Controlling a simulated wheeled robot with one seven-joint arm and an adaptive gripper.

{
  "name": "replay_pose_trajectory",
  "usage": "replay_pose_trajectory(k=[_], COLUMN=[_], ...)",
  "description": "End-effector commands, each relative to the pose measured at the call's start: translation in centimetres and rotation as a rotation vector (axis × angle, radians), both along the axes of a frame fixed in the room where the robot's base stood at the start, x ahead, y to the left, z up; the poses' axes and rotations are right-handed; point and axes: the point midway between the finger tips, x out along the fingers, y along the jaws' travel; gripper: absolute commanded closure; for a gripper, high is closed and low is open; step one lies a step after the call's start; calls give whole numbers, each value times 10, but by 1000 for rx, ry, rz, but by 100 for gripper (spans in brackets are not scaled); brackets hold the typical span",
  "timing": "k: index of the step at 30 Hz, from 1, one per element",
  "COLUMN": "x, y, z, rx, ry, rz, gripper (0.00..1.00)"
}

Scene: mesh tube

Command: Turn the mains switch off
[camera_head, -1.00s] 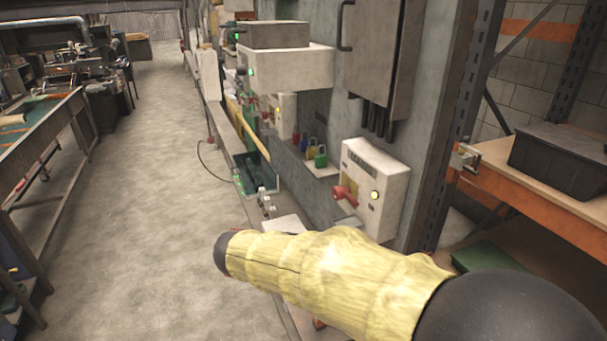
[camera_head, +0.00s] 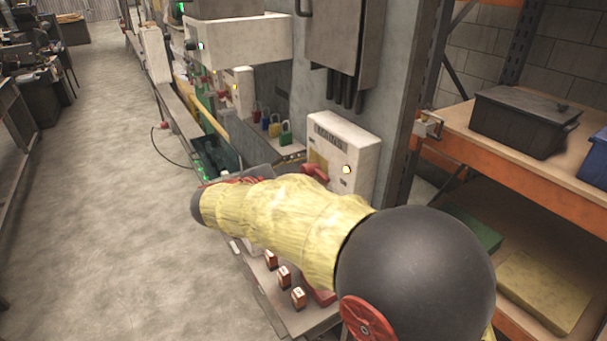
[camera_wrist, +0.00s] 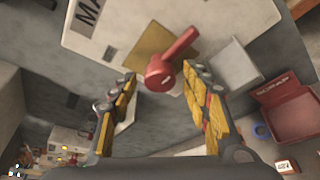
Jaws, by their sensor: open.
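My arm hides the gripper in the head view.
Small red-and-white blocks (camera_head: 284,276) stand on the ledge below my arm. An open red case (camera_wrist: 292,115) lies at the right in the wrist view. An orange-edged shelf with a black bin (camera_head: 520,122) stands at right.

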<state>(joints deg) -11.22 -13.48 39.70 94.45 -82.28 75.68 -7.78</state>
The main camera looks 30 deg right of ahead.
Motion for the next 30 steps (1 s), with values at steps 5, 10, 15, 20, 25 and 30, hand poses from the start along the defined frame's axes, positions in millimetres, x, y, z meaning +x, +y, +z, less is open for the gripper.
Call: replay_pose_trajectory(k=[5, 10, 15, 20, 25, 30], x=[3, 3, 3, 2, 2, 2], y=[-7, -7, -7, -7, -7, -7], z=[-1, -1, -1, -2, -2, -2], rx=[0, 0, 0, 1, 1, 1], ry=[-1, -1, -1, -1, -1, -1], rz=[0, 0, 0, 1, 1, 1], gripper=[52, 52, 60, 69, 78, 88])
